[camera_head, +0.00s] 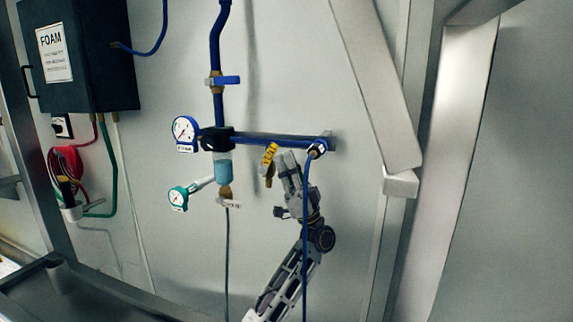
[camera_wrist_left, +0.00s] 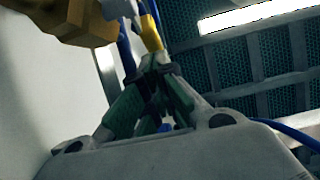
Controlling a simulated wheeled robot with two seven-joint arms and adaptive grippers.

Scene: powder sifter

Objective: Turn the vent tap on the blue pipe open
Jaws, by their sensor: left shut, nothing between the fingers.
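A blue pipe (camera_head: 265,138) runs level along the wall. A small brass tap with a yellow handle (camera_head: 269,157) hangs below it, the handle slanting. In the left wrist view the yellow handle (camera_wrist_left: 150,34) shows just beyond the fingertips, with a brass body (camera_wrist_left: 78,25) at upper left. My left gripper (camera_head: 287,160) is shut and empty, pointing up just right of the tap. Its fingertips (camera_wrist_left: 157,64) are together close to the handle; I cannot tell whether they touch it. My right gripper is not in view.
A blue-handled valve (camera_head: 224,80) sits on the upright pipe. Two gauges (camera_head: 185,132) (camera_head: 178,198) and a filter bowl (camera_head: 223,168) are left of the tap. A blue hose (camera_head: 305,220) hangs in front of my left arm. A metal post (camera_head: 440,150) stands right.

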